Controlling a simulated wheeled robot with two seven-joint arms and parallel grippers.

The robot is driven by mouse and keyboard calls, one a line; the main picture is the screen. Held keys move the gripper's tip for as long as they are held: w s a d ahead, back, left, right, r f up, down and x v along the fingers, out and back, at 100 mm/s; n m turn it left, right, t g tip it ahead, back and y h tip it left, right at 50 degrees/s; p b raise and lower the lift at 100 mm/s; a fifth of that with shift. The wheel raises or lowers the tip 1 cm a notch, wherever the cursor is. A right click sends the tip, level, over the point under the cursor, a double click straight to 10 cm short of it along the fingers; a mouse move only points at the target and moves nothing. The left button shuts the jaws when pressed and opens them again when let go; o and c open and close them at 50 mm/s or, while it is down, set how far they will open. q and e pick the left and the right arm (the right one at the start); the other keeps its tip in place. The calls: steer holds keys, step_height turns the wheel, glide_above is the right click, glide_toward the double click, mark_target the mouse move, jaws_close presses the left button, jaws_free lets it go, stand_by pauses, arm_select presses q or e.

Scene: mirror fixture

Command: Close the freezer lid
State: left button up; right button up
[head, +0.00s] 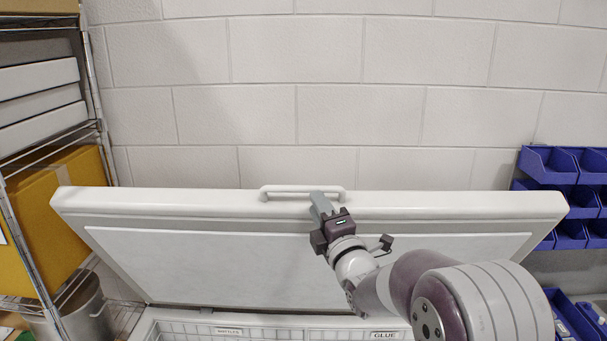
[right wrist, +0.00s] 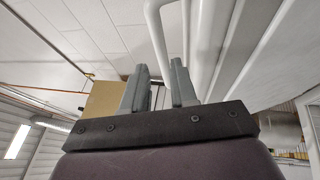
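The white freezer lid (head: 180,203) stands raised and tilted back in the head view, its pale inner panel facing me. A white bar handle (head: 285,188) sits at the middle of its top edge. My right gripper (head: 318,198) is at the right end of this handle. In the right wrist view, the fingers of my right gripper (right wrist: 160,72) are apart, and the handle (right wrist: 156,35) runs down toward the gap between them. I cannot tell whether they touch it. The freezer body (head: 280,320) shows below, with labelled baskets inside. My left gripper is not in view.
Blue bins (head: 555,165) hang at the right. A white block wall (head: 300,100) is behind the lid. My right arm crosses in front of the lid.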

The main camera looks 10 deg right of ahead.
mark_target(304, 192)
steer(key=w, duration=0.1)
steer(key=w+a+r+p, duration=0.1)
steer(key=w, duration=0.1)
steer(key=w+a+p, duration=0.1)
steer(key=w, duration=0.1)
steer(key=shift+r, duration=0.15)
steer(key=shift+p+x, duration=0.75)
steer(key=shift+x, duration=0.45)
steer(key=shift+w+d+p, duration=0.3)
steer(key=shift+d, duration=0.15)
steer(key=shift+w+a, duration=0.3)
steer(key=shift+a, duration=0.05)
jaws_close()
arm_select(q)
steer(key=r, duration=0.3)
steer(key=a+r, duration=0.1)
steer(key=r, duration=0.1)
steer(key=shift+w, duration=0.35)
arm_select(e)
steer(key=shift+f, duration=0.2)
